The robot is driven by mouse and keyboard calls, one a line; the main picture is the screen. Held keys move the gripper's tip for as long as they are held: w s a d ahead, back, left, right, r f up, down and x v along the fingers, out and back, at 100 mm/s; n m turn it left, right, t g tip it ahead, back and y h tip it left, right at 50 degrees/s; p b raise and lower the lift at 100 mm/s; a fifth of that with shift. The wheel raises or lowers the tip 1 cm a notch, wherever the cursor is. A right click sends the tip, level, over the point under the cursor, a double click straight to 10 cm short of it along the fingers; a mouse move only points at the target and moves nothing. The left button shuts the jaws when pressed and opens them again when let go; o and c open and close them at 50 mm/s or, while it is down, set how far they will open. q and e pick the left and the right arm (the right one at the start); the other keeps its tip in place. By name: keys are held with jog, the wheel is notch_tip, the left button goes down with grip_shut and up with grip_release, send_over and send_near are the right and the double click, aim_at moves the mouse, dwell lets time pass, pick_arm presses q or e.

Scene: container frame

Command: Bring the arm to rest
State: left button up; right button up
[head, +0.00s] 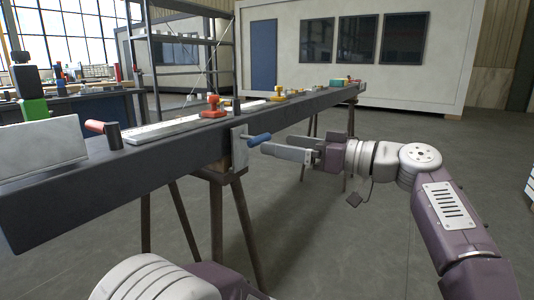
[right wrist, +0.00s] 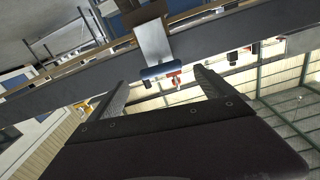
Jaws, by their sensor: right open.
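My right gripper (head: 282,147) is open and empty, in the middle of the head view. Its fingers point left towards the side of a long dark beam (head: 190,147). A blue handle (head: 259,139) on a light metal bracket (head: 238,150) sticks out from the beam just beyond the fingertips. In the right wrist view the open fingers of the right gripper (right wrist: 160,88) show with nothing between them up close. The blue handle (right wrist: 162,70) and the bracket (right wrist: 153,42) appear beyond the fingertips; whether they touch cannot be told. My left gripper is not in view.
The beam rests on dark trestle legs (head: 218,220). On it lie a light strip (head: 165,130), a red-handled tool (head: 105,130), red and yellow pieces (head: 213,107) and a grey plate (head: 42,150). Open grey floor (head: 385,250) lies below and right of the beam. A white cabin (head: 345,80) stands behind.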

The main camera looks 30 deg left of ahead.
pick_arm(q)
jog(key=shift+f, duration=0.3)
pick_arm(e)
jog(key=shift+s+d, duration=0.15)
jog(key=shift+d, duration=0.9)
jog(key=shift+r, duration=0.1)
